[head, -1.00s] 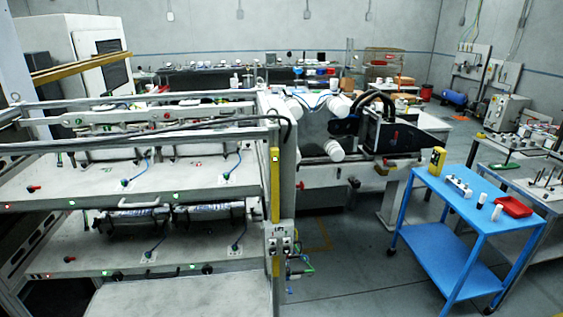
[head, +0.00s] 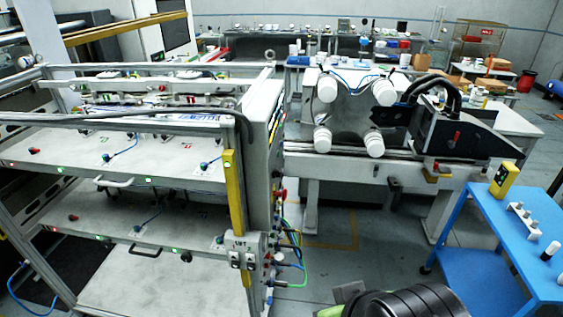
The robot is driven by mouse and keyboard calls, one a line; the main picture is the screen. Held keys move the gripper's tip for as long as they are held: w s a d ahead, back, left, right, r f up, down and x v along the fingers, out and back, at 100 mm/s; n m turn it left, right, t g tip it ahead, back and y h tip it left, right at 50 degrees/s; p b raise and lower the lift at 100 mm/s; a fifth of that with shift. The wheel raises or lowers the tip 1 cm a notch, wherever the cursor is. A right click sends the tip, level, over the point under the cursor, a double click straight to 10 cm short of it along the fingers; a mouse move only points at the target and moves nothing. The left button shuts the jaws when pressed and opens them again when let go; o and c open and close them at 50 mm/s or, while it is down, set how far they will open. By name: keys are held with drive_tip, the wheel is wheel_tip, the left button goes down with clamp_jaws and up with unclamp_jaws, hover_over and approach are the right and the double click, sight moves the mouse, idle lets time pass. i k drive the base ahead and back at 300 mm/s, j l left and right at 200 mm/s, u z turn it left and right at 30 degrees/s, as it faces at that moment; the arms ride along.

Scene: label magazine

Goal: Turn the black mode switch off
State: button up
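I cannot make out the black mode switch for certain. A small grey control box (head: 243,256) with two dark switch-like parts sits low on the front corner post of the label magazine rack (head: 130,180). The rack's narrow side panel (head: 277,150) carries small controls and a red knob (head: 280,194), seen at a steep slant.
Green and blue cables (head: 291,262) hang beside the control box. A white roller machine (head: 345,110) stands behind, and a blue cart (head: 490,240) stands at the right.

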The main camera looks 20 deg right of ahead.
sight(276, 174)
drive_tip(key=l+u, duration=0.1)
drive_tip(key=l, duration=0.2)
drive_tip(key=i+l+u, duration=0.1)
drive_tip(key=l, duration=0.15)
drive_tip(key=i+l+u, duration=0.1)
drive_tip(key=i, duration=0.25)
drive_tip(key=i+l+u, duration=0.1)
drive_tip(key=i+l, duration=0.2)
